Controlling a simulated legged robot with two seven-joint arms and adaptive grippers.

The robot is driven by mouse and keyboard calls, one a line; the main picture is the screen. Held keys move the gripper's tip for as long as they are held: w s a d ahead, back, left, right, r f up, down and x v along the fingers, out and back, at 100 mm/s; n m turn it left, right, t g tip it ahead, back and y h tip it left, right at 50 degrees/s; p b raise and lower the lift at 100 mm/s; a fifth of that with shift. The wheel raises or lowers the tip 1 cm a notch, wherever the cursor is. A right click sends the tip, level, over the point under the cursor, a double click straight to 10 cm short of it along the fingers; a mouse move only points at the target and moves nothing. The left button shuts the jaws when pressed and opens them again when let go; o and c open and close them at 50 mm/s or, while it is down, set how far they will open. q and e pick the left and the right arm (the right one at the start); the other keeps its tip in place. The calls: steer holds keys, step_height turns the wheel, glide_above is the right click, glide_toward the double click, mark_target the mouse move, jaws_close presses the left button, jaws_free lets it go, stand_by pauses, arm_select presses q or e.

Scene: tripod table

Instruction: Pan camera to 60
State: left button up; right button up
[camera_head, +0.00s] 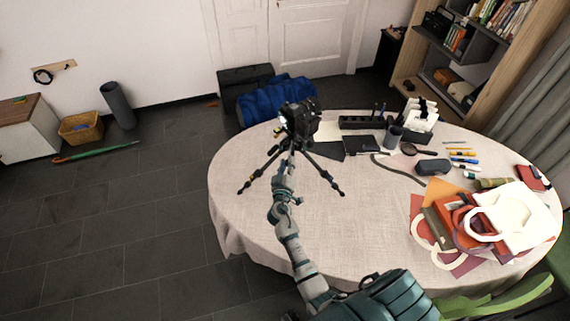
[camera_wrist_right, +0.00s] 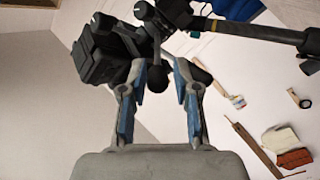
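A black camera (camera_head: 303,115) sits on top of a black tripod (camera_head: 322,174) with spread legs on the round table. My right gripper (camera_head: 288,157) is close to the tripod, just below the camera. In the right wrist view the camera (camera_wrist_right: 105,52) is at upper left and a dark tripod leg (camera_wrist_right: 255,32) crosses the upper right. The two blue-padded fingers of my right gripper (camera_wrist_right: 157,65) are apart. A black rounded handle end (camera_wrist_right: 157,78) shows between them, with space on both sides; contact is not visible. My left gripper is not in view.
The table (camera_head: 245,185) has a pale cloth. A tote bag (camera_head: 515,215), orange folders and pens lie at its right. A black organizer (camera_head: 412,133), a cup (camera_head: 393,136) and a glasses case (camera_head: 433,166) stand behind. The table's front left is clear.

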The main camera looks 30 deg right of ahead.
steer(key=shift+s+d+f, duration=0.15)
steer(key=shift+d, duration=0.55)
jaws_close()
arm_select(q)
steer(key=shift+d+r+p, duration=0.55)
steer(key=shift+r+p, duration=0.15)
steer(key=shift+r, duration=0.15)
arm_select(e)
steer(key=shift+s+d+n+t+y, duration=0.15)
steer(key=shift+s+n+t+y, duration=0.15)
steer(key=shift+n+t+y, duration=0.6)
steer(key=shift+o, duration=1.9)
jaws_free()
steer(key=shift+d, duration=0.1)
steer(key=shift+o, duration=0.7)
steer(key=shift+s, duration=0.1)
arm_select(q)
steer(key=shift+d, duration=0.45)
arm_select(e)
steer(key=v, duration=1.2)
steer(key=shift+r, duration=0.35)
